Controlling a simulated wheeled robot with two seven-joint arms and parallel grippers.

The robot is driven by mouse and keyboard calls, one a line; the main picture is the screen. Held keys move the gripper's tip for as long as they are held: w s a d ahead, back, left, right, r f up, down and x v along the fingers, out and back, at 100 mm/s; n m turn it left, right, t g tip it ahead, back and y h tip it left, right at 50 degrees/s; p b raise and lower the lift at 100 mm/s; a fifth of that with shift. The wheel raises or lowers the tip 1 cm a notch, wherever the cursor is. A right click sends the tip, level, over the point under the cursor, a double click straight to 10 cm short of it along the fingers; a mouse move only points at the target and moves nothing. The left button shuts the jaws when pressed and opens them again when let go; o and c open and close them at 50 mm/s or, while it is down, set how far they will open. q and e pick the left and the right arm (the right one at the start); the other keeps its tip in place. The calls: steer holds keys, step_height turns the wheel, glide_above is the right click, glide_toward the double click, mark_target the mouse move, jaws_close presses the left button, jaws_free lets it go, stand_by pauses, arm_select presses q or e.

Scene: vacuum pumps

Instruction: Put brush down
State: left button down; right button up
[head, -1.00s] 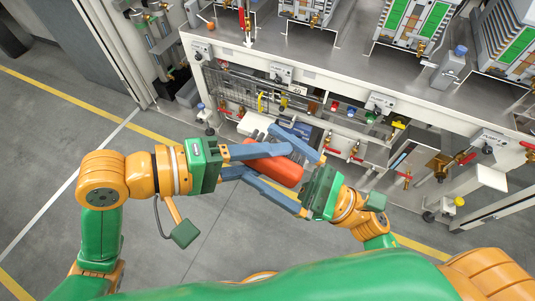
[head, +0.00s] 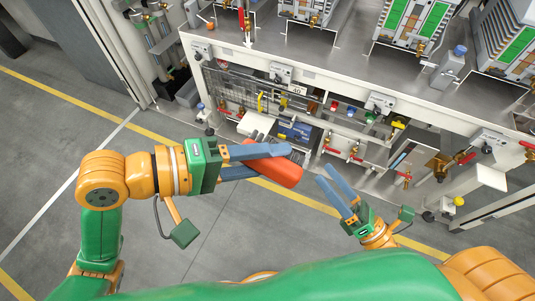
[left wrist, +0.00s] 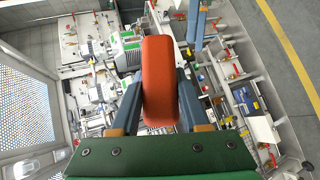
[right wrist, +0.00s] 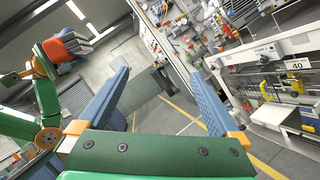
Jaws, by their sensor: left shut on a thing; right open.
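The brush has an orange-red body (head: 275,168) and is held in the air in front of the workbench. My left gripper (head: 268,158) is shut on it, with the blue fingers on either side. In the left wrist view the brush (left wrist: 160,80) stands between both fingers, and its bristles cannot be made out. My right gripper (head: 327,176) is open and empty, apart from the brush, to its right and lower in the head view. In the right wrist view nothing lies between its fingers (right wrist: 160,95), and the brush (right wrist: 58,46) shows at the upper left.
A workbench (head: 300,69) with a grey top carries several pump units (head: 415,25). Valves and tools hang along its front panel, and a blue case (head: 296,131) sits low inside it. Grey floor (head: 235,220) with yellow lines is clear on my side.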

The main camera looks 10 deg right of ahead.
steer(key=s+d+f+m+g+h, duration=0.15)
steer(key=f+m+g+h, duration=0.3)
steer(key=f+m, duration=0.7)
steer(key=s+d+f+m+g+h, duration=0.1)
steer(key=d+f+m+g+h, duration=0.15)
steer(key=f+m+h, duration=0.8)
arm_select(q)
steer(key=w+a+f+n+t+y, duration=0.1)
steer(key=a+f+n+t, duration=0.1)
steer(key=a, duration=0.7)
steer(key=w+a+f+n+t+y, duration=0.1)
steer(key=a+f+n+t, duration=0.1)
steer(key=a, duration=0.8)
steer(key=shift+a+f+n+t, duration=0.2)
steer(key=shift+f+n+t, duration=0.1)
steer(key=shift+n+t, duration=0.3)
arm_select(e)
steer(key=s+a+f+m+g+y, duration=0.1)
steer(key=s+f+m+g, duration=0.3)
steer(key=s+f, duration=0.4)
steer(key=s+a+f+m+g+y, duration=0.1)
steer(key=s+f+m+g+y, duration=0.1)
steer(key=s+f+m+g, duration=0.3)
steer(key=s+f+g, duration=0.1)
steer(key=s+f, duration=0.2)
steer(key=s, duration=0.2)
steer(key=shift+s+a+f+g+y, duration=0.3)
steer(key=shift+a+y, duration=0.1)
